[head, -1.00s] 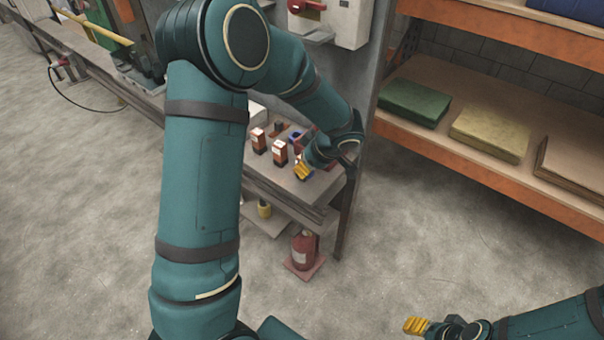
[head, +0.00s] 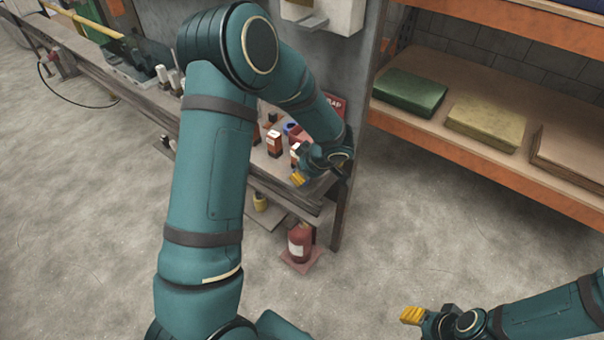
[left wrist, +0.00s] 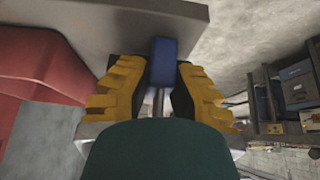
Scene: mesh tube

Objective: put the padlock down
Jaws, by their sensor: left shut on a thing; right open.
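The padlock has a blue body (left wrist: 163,62) and a grey metal shackle (left wrist: 158,100). In the left wrist view it sits between the yellow fingers of my left gripper (left wrist: 160,92), which is shut on it. In the head view my left gripper (head: 298,179) is at the front edge of the workbench (head: 312,198), near its right end. The padlock cannot be made out there. I cannot tell whether it touches the bench. My right gripper (head: 411,315) is open and empty at the lower right, over the floor and away from the bench.
Small boxes with white labels (head: 273,143) stand on the bench behind my left gripper. A red bin with lettering (head: 335,105) is partly hidden behind my left arm. A red extinguisher (head: 300,243) stands below. Orange shelving (head: 480,168) is at the right.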

